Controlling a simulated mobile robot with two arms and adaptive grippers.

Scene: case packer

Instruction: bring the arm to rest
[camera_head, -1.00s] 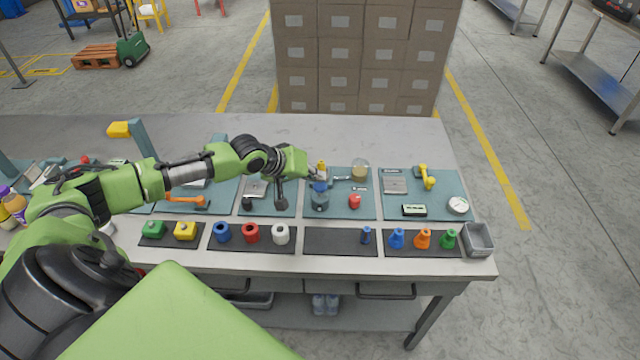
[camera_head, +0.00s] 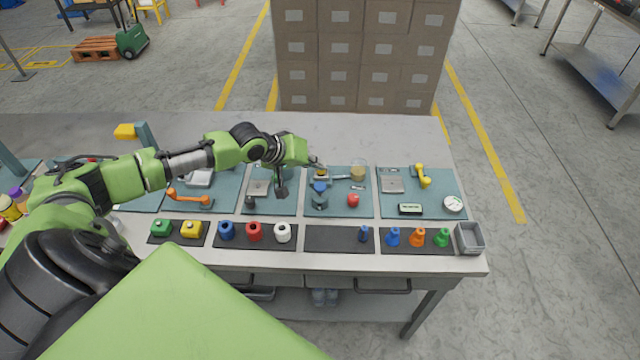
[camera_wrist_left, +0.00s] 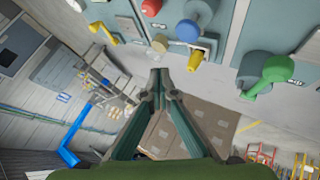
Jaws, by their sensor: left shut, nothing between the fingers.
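My left arm reaches in from the left over the workbench (camera_head: 345,135). Its left gripper (camera_head: 316,161) is above the back part of the teal mats, right of the green wrist. In the left wrist view the fingers (camera_wrist_left: 160,76) converge to closely spaced tips with nothing between them. In the head view the gripper is small and partly hidden by the wrist. My right gripper is not in view.
A yellow tool (camera_head: 421,175) and a grey bin (camera_head: 469,239) are farther right. Stacked cartons (camera_head: 355,60) stand behind the bench.

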